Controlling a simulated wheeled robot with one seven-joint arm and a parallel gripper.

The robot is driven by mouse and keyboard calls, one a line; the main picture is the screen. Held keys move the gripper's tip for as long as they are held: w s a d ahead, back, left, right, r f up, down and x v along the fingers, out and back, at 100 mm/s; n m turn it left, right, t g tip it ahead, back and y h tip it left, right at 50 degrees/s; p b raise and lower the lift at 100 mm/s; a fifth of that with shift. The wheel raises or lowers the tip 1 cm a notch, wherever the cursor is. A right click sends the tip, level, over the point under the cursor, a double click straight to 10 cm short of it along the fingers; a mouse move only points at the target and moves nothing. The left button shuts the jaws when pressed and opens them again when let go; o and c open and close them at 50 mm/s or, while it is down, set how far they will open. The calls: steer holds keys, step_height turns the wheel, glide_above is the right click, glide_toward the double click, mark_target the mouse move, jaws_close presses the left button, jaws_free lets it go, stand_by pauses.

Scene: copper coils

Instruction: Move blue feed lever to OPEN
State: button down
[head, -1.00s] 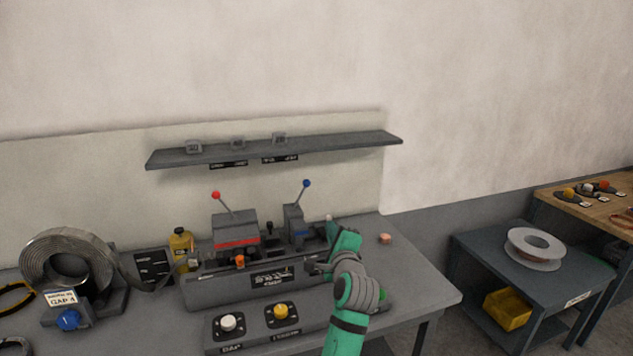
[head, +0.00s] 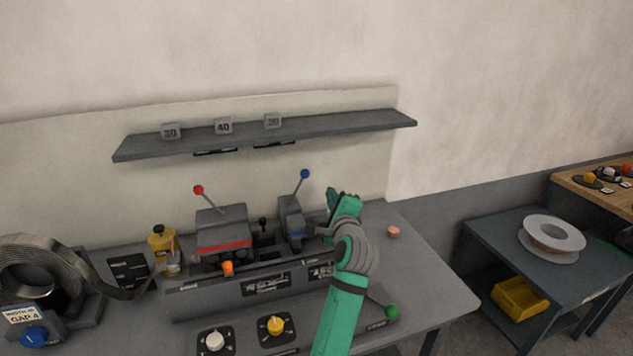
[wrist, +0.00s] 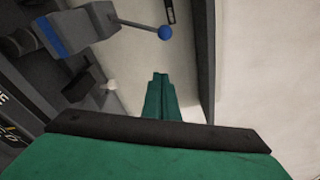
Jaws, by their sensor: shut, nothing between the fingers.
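The blue feed lever (head: 304,175) has a blue ball on a thin rod. It rises from a grey block (head: 290,220) with a blue band and leans up to the right in the head view. In the wrist view the blue ball (wrist: 165,32) is at the top centre, its rod running left to the block. My green gripper (head: 343,197) is right of the lever and a little below the ball, apart from it. In the wrist view my fingers (wrist: 160,78) are together and empty. I cannot read any OPEN mark.
A red-ball lever (head: 199,190) stands left on the same machine. A shelf (head: 330,129) with number blocks hangs above. A green-ball lever (head: 392,312) is at the front right. A metal coil (head: 45,262) stands at the left. The wall side right of the machine is mostly clear.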

mark_target(298, 187)
steer(key=w+a, duration=0.4)
steer(key=w, duration=0.4)
steer(key=shift+a+r, duration=0.4)
steer(key=shift+r, duration=0.05)
steer(key=shift+a, duration=0.1)
stand_by(0.3)
